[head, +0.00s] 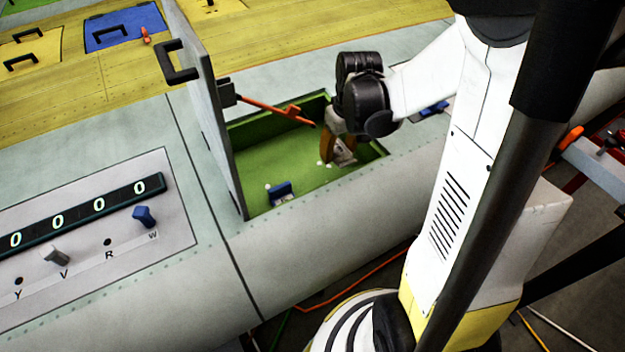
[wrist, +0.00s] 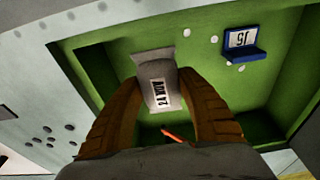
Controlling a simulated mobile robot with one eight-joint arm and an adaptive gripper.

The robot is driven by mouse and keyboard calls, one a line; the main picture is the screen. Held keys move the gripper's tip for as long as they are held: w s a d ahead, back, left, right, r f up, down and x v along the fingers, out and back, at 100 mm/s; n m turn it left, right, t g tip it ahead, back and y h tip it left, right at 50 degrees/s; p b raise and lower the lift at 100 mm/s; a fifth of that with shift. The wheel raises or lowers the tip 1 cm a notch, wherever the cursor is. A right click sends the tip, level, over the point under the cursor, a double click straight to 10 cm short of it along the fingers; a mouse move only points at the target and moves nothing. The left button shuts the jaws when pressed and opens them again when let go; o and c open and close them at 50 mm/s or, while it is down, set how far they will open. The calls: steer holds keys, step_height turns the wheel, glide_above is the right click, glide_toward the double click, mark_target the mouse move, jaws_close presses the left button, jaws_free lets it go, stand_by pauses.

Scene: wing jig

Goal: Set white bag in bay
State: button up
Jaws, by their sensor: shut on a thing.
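The bag (head: 344,156) shows only in part below my gripper (head: 336,152) in the head view. The open bay (head: 252,176) is a green-lined recess in the grey wing skin. My gripper and the bag are inside its opening, toward its right end. I cannot tell whether the bag touches the floor.
A grey lid (head: 208,115) stands open at the bay's left, with an orange strut (head: 268,108) reaching across. A blue tagged holder (head: 280,192) sits in the bay near the front edge; it also shows in the wrist view (wrist: 242,48). A counter panel (head: 85,220) with switches lies left.

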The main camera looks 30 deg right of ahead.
mark_target(342, 151)
step_height(342, 151, down, 8)
steer(key=shift+f+b, duration=0.2)
steer(key=shift+b, duration=1)
steer(key=shift+f, duration=0.15)
steer(key=o, duration=1.2)
steer(key=shift+o, duration=0.2)
steer(key=r+p, duration=0.1)
steer(key=r, duration=0.3)
steer(key=s+r+p, duration=0.1)
steer(key=r, duration=0.3)
steer(key=r+p, duration=0.2)
steer(key=r, duration=0.2)
steer(key=shift+s, duration=0.4)
steer(key=s+a+r+t, duration=0.5)
steer(key=s+a+r, duration=0.3)
steer(key=a+r, duration=0.3)
steer(key=a, duration=0.2)
steer(key=shift+s+a+r, duration=0.2)
steer(key=shift+a+r, duration=0.05)
steer(key=shift+a, duration=0.05)
